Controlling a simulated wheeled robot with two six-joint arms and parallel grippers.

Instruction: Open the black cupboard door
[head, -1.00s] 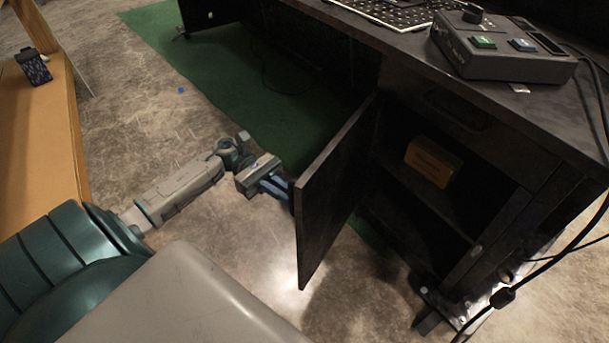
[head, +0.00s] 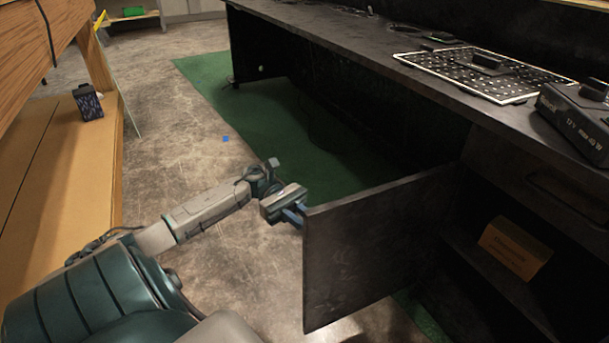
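The black cupboard door (head: 375,248) stands swung wide out from the black desk, its broad face toward me. The cupboard interior (head: 470,285) shows open to the right of it, with a cardboard-coloured box (head: 515,250) on a shelf. My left gripper (head: 297,214) is at the door's free edge, near its top left corner. Its fingertips are partly hidden at the edge, so I cannot tell whether they grip the door or only touch it. My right gripper is not in view.
The black desk top (head: 380,45) carries a perforated panel (head: 482,76) and a dark control box (head: 580,118). A green mat (head: 260,105) lies under the desk. A wooden shelf unit (head: 60,170) stands at left. Bare floor (head: 175,130) lies between.

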